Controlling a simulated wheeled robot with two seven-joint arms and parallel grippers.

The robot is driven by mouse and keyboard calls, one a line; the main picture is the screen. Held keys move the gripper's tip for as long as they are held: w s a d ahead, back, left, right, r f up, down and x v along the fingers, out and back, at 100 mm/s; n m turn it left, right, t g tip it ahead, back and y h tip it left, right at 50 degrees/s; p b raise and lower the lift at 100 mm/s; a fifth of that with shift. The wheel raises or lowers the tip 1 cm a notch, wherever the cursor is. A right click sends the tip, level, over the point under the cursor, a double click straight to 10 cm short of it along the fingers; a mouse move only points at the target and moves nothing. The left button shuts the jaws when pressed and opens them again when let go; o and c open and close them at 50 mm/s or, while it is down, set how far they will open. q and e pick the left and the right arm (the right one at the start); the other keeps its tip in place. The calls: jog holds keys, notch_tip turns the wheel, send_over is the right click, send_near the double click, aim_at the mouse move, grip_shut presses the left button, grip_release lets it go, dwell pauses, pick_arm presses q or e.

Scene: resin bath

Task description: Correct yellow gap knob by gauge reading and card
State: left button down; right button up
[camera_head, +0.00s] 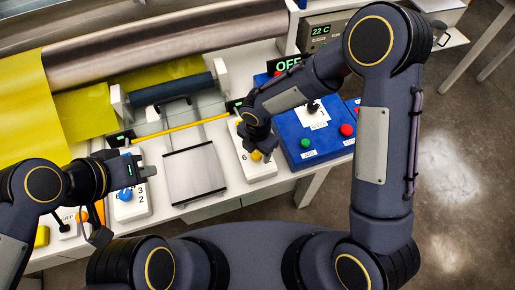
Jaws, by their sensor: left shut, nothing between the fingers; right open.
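The yellow knob (256,155) sits on a white dial plate (262,170) right of the grey metal plate. My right gripper (257,143) is directly over it, pointing down and open; the arm hides part of the dial, and I cannot tell whether the fingers touch the knob. A blue knob (125,194) sits on another white numbered plate (137,207) at the left. My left gripper (148,172) is shut and empty, just above and right of the blue knob. Small green displays (122,140) stand by both dials, too small to read. I cannot make out the card.
A blue control box (300,158) with green and red buttons and a black lever is right of the yellow knob. Behind are rollers (170,45), yellow sheet (22,92) and a 22 C display (321,30). The grey plate (194,172) between the dials is bare.

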jog(key=shift+c, duration=0.2)
jog(key=c, duration=0.9)
jog(key=m+b, duration=0.3)
jog(key=shift+f, duration=0.1)
jog(key=m+b, duration=0.1)
jog(key=m, duration=0.2)
jog(key=shift+m+b, duration=0.3)
jog(key=shift+b, duration=0.1)
jog(key=shift+s+d+m+b, duration=0.1)
jog(key=shift+m+b, duration=0.45)
jog(key=shift+m, duration=0.55)
